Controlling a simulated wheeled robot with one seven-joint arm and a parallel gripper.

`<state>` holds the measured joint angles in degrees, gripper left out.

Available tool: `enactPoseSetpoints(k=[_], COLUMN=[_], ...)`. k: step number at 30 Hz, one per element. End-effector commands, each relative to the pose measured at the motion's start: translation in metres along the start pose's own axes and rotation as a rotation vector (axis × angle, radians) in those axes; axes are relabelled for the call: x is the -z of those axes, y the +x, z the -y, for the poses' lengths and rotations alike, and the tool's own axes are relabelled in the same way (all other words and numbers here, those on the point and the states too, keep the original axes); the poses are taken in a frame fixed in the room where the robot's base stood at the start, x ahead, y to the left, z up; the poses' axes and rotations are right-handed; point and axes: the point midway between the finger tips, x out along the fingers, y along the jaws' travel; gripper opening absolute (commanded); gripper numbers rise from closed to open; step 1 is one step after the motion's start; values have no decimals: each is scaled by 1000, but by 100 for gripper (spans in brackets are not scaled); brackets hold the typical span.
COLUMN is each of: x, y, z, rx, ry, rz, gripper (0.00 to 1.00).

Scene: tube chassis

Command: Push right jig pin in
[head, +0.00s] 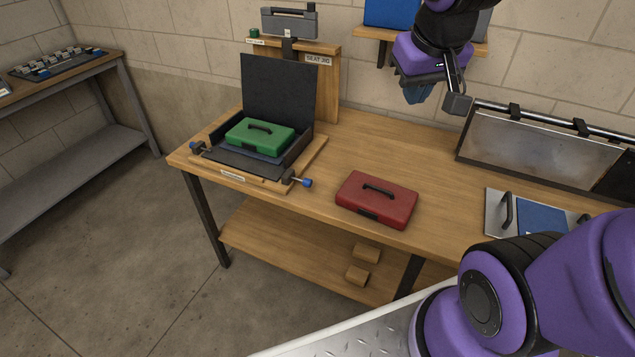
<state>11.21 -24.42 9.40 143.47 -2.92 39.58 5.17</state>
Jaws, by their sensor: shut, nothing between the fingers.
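The right jig pin (306,182) has a blue knob and sits at the front right corner of the wooden jig (268,180). Its knob stands out to the right of a dark block. The left jig pin (196,147) is at the jig's front left corner and looks small and dark. A green case (259,137) lies in the jig's black open holder (276,92).
A red case (376,199) lies on the wooden bench (340,150) just right of the jig. A grey tray with a blue pad (541,220) and a metal-framed panel (540,148) are farther right. An upright press post (328,88) stands behind the jig.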

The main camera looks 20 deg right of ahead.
Motion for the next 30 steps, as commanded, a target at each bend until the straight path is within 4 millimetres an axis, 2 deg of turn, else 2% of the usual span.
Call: enactPoseSetpoints(k=[1, 6, 12, 20, 30], x=[6, 24, 37, 41, 34], y=[16, 63, 120, 195, 280], z=[-2, -5, -8, -9, -1], rx=[-7, -10, 16, 97, 267], ry=[10, 35, 72, 143, 290], rz=[21, 61, 103, 148, 176], gripper=[0, 0, 0, 0, 0])
